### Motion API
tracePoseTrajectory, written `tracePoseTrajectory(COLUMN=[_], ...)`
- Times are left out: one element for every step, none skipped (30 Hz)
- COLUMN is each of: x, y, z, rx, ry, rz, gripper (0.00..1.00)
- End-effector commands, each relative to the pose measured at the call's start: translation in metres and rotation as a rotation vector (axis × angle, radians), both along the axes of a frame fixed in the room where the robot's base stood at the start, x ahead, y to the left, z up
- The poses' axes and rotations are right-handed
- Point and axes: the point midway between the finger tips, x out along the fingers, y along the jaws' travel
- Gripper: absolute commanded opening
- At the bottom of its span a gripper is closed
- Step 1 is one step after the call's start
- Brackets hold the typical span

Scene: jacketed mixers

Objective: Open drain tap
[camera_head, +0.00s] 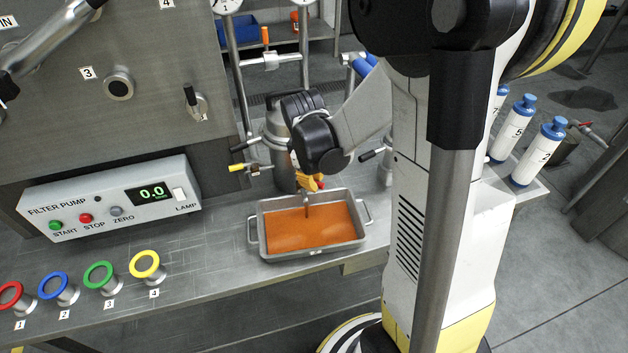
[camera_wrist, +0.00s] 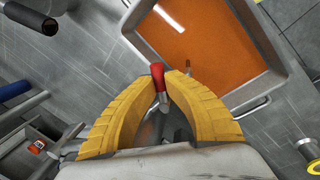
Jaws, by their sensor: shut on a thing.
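The drain tap shows as a red-capped lever (camera_wrist: 157,70) between my yellow fingers in the wrist view. My gripper (camera_wrist: 165,78) is shut on this red lever. In the head view my gripper (camera_head: 312,184) is low in front of the steel mixer vessel, just above the tray, and the tap is mostly hidden by it. A thin dark spout (camera_head: 306,203) points down over the tray. The steel tray (camera_head: 262,238) holds orange liquid and also shows in the wrist view (camera_wrist: 236,100). I cannot tell whether liquid is running from the spout.
A yellow-handled valve (camera_head: 243,167) sits left of the vessel. The filter pump box (camera_head: 110,200), reading 0.0, stands at left. Several coloured rings (camera_head: 98,275) on pegs stand along the front edge. White bottles with blue caps (camera_head: 538,150) stand at right. The bench between pump and tray is clear.

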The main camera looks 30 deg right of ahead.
Motion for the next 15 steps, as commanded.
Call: tracePoseTrajectory(x=[-0.0007,-0.0008,-0.0009,-0.0010,-0.0011,-0.0014,-0.0016,-0.0019,-0.0022,-0.0026,-0.0030,-0.0035,-0.0039,-0.0041,-0.0044], y=[0.0005,0.0006,0.0010,0.0013,0.0015,0.0021,0.0026,0.0030,0.0037,0.0042,0.0049,0.0059,0.0068,0.0078,0.0093], z=[-0.0010,-0.0010,-0.0011,-0.0011,-0.0012,-0.0012,-0.0012,-0.0013,-0.0013,-0.0014,-0.0014,-0.0015,-0.0015,-0.0015,-0.0016], rx=[0.001,0.001,0.002,0.002,0.001,0.001,0.001,0.000,0.000,0.000,0.000,0.001,0.001,0.001,0.001], ry=[0.001,0.002,0.001,0.001,0.002,0.000,0.001,0.001,0.001,0.002,0.002,0.003,0.002,0.003,0.002], rz=[-0.004,-0.007,-0.014,-0.020,-0.028,-0.042,-0.053,-0.066,-0.087,-0.105,-0.126,-0.153,-0.176,-0.199,-0.233], gripper=[0.00,0.00,0.00,0.00,0.00,0.00,0.00,0.00,0.00,0.00,0.00,0.00,0.00,0.00,0.00])
